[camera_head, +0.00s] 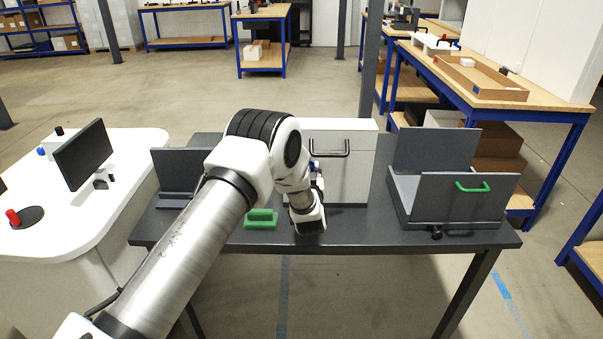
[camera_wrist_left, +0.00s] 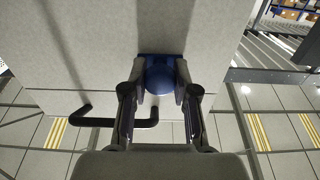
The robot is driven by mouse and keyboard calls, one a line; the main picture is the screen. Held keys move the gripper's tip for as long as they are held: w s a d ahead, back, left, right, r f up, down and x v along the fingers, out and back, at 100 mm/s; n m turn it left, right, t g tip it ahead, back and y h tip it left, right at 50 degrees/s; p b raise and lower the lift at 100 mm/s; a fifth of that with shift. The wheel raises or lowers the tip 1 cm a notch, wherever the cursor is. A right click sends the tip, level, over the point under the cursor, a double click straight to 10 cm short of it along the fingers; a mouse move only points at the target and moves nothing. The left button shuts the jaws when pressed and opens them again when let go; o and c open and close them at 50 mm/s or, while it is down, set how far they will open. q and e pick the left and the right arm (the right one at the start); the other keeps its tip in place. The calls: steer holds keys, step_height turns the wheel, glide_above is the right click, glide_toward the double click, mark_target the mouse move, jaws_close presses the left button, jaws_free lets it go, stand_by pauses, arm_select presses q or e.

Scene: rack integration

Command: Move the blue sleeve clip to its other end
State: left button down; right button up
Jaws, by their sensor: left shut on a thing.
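The blue sleeve clip (camera_wrist_left: 161,74) shows in the left wrist view as a dark blue plate with a rounded front, against the pale grey face of the box. My left gripper (camera_wrist_left: 160,90) is shut on it, one finger on each side. In the head view a bit of blue (camera_head: 314,167) shows at the front of the grey-white box (camera_head: 350,165), beside my left gripper (camera_head: 316,178). My wrist hides most of the clip there. My right gripper is in neither view.
The box has a black bar handle (camera_head: 331,154). On the dark table (camera_head: 350,228) are a green handle piece (camera_head: 261,218), a dark panel (camera_head: 180,172) at left and an open grey case (camera_head: 465,200) with a green handle at right. The table front is mostly clear.

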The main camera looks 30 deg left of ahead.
arm_select(q)
steer(key=c, duration=1.3)
jaws_free()
steer(key=shift+r, duration=0.1)
steer(key=o, duration=0.4)
steer(key=shift+w+d, duration=0.15)
steer(key=shift+d, duration=0.15)
steer(key=v, duration=1.2)
